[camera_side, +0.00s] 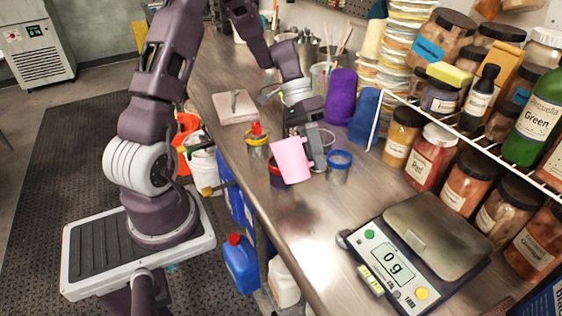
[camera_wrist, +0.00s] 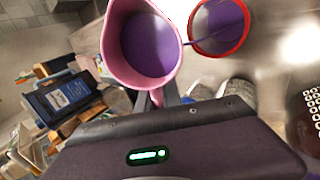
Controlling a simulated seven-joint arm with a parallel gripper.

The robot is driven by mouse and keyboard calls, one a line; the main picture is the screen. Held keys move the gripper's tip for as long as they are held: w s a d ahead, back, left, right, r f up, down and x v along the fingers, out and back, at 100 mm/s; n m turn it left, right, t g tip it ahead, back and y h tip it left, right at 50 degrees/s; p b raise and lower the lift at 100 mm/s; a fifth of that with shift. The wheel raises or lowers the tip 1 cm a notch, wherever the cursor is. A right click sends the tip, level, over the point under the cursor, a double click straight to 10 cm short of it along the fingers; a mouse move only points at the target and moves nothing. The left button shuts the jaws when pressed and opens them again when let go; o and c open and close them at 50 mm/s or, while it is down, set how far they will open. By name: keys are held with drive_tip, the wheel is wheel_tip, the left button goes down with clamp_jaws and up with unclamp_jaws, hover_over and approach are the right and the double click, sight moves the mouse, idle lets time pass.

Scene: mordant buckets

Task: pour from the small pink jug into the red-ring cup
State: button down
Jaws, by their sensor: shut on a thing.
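The small pink jug (camera_side: 291,161) is tilted in the side view, held above the bench by its handle side. In the wrist view the jug (camera_wrist: 107,42) is open towards me with purple liquid inside. My gripper (camera_wrist: 157,97) is shut on the jug. The red-ring cup (camera_wrist: 247,30) is just right of the jug in the wrist view and holds purple liquid. A thin purple streak runs from the jug's lip across the cup's mouth. In the side view the red-ring cup (camera_side: 276,182) is mostly hidden behind the jug.
A yellow-ring cup (camera_side: 257,150) stands left of the jug and a blue-ring cup (camera_side: 339,167) to its right. A scale (camera_side: 405,260) reading 0 g is at the front right. Jars line a rack at right. Bare bench lies in front of the cups.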

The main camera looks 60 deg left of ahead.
drive_tip(key=shift+d+f+h, duration=0.15)
drive_tip(key=shift+f+h, duration=0.15)
drive_tip(key=shift+h, duration=0.6)
idle(1.6)
drive_tip(key=shift+d+r+h, duration=0.15)
drive_tip(key=shift+r+h, duration=0.5)
drive_tip(key=shift+h, duration=0.55)
idle(2.5)
